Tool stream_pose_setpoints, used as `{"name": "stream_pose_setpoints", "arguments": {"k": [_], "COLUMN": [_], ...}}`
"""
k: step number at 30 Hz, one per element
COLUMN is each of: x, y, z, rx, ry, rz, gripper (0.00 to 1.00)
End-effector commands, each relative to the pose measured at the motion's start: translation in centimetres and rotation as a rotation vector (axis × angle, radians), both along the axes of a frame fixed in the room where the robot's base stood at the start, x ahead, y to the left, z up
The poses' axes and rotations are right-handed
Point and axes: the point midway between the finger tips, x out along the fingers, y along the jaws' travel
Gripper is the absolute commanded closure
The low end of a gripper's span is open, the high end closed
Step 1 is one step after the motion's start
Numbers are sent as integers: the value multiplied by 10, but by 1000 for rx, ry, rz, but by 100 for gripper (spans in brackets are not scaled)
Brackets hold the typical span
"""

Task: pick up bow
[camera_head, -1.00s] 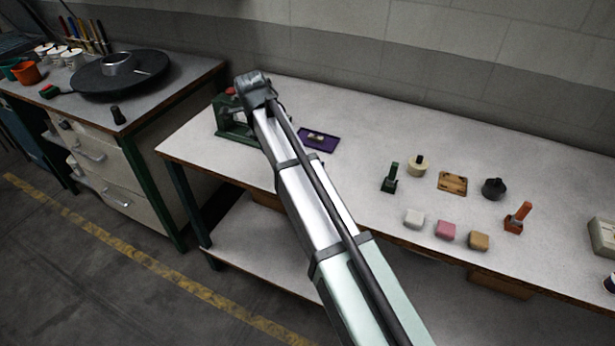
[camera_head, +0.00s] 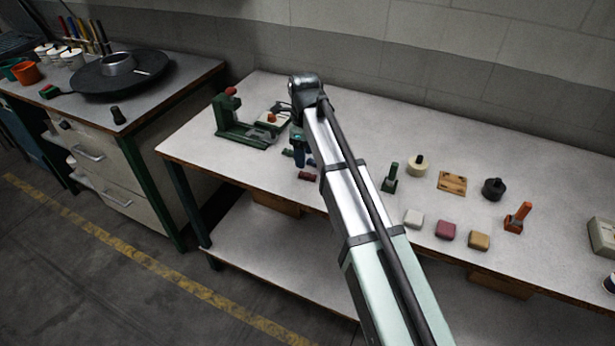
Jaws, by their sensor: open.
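My gripper (camera_head: 298,157) is at the far left part of the long table, pointing down, just right of the green press (camera_head: 238,130). It is open, with its dark fingers low over the table and partly behind my arm. I cannot make out a bow now. The purple tray with a small pale item on it, visible a second ago, is hidden behind my arm and gripper. I cannot tell whether the fingers touch anything.
A small dark red block (camera_head: 307,176) lies close in front of my gripper. Stamps, pads and a wooden plate (camera_head: 452,183) stand to the right. The table's back middle is clear.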

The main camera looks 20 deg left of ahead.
Motion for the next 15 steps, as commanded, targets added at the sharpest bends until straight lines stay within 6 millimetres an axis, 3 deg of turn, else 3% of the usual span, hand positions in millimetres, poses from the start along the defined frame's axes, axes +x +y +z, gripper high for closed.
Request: {"name": "stream_pose_setpoints", "arguments": {"k": [11, 15], "x": [-2, -6], "y": [-1, -2], "z": [-19, -35], "rx": [-1, -1], "ry": [0, 1], "rz": [1, 1], "gripper": [42, 42]}}
